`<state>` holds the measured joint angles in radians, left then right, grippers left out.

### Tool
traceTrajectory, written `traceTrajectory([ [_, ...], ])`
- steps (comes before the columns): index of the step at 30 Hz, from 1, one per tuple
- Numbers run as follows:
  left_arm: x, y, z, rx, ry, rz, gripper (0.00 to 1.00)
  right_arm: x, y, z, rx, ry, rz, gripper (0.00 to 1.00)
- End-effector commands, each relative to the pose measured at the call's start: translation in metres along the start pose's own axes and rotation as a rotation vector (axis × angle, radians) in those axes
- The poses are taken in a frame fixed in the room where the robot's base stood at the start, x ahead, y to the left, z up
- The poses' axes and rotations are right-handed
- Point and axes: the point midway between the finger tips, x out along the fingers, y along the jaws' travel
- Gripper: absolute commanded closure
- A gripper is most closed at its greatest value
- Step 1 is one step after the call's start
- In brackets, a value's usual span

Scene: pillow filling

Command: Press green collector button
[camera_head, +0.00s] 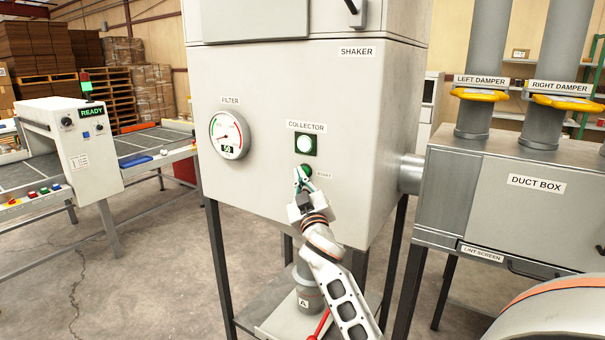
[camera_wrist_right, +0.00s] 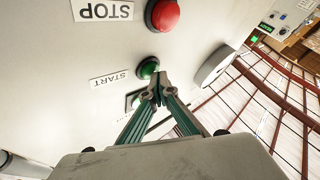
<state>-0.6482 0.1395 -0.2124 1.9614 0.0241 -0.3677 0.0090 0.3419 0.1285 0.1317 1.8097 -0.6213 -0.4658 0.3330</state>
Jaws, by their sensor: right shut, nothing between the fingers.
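The green collector button (camera_head: 307,170) is on the front of the grey shaker cabinet, beside a small START label and below the COLLECTOR label. It also shows in the right wrist view (camera_wrist_right: 147,67). My right gripper (camera_head: 301,179) is shut and empty, with its fingertips pointing at the cabinet right at the green button. In the right wrist view, the fingertips (camera_wrist_right: 160,78) overlap the button's edge; I cannot tell if they touch it. A pale lamp (camera_head: 303,145) in a dark green square plate sits above the button. My left gripper is out of view.
A red button (camera_wrist_right: 163,13) with a STOP label is near the green one in the right wrist view. A round filter gauge (camera_head: 229,135) is to the left. The duct box (camera_head: 530,195) stands right, and a conveyor machine marked READY (camera_head: 80,145) stands left.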

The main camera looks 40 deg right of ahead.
Motion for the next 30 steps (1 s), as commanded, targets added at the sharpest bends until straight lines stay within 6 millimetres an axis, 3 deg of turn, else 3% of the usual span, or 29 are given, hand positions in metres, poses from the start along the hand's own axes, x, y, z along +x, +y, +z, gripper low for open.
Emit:
traceTrajectory([
  [22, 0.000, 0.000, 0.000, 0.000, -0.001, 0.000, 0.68, -0.014, -0.011, -0.009, 0.001, -0.001, 0.000, 1.00],
  [30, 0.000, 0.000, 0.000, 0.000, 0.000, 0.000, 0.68, -0.031, -0.022, -0.020, 0.001, -0.002, 0.000, 1.00],
])
